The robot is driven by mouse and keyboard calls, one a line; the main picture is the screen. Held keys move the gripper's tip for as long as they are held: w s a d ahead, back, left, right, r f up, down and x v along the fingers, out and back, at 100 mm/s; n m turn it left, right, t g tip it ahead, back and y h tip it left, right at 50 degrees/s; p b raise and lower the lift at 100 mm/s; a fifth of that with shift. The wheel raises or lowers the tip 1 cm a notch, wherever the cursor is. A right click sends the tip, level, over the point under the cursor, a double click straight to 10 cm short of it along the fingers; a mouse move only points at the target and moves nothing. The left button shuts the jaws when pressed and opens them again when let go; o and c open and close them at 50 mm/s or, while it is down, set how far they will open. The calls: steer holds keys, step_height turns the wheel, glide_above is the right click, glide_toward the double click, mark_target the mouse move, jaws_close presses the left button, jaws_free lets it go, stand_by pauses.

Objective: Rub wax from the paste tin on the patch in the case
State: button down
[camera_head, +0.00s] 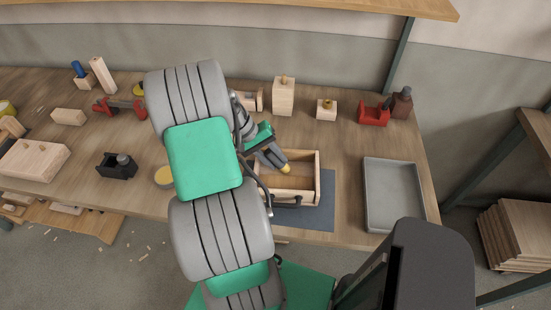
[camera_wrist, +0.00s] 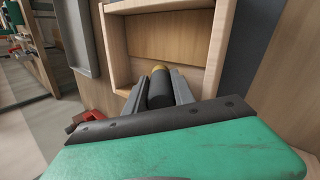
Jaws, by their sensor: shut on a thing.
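The case (camera_head: 318,178) is an open, shallow wooden box with a dark handle on its front, lying on a dark mat. Its frame also shows in the wrist view (camera_wrist: 117,38). My gripper (camera_head: 274,158) is over the case, shut on a dark cylindrical applicator with a yellow end (camera_head: 286,169). In the wrist view the applicator (camera_wrist: 160,90) sits between the two grey fingers and its yellow end points into the case; I cannot tell whether it touches the floor. A round yellowish tin (camera_head: 163,177), probably the paste tin, is partly hidden by my arm. I cannot make out the patch.
A grey tray (camera_head: 393,195) stands right of the mat (camera_head: 320,214). A red tool (camera_head: 373,114) and wooden blocks (camera_head: 284,97) line the back of the bench. A black tool (camera_head: 116,166) lies left of the tin. Bare bench shows between these things.

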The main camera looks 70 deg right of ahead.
mark_target(288, 167)
steer(key=s, duration=0.2)
steer(key=s+d+p, duration=0.1)
steer(key=s, duration=0.1)
steer(key=shift+r, duration=0.1)
steer(key=shift+s+d, duration=0.2)
steer(key=shift+s, duration=0.25)
steer(key=shift+w+a, duration=0.2)
steer(key=shift+w, duration=0.45)
steer(key=shift+w+a, duration=0.15)
steer(key=shift+w, duration=0.5)
steer(key=shift+r+p, duration=0.6)
steer(key=shift+p, duration=0.15)
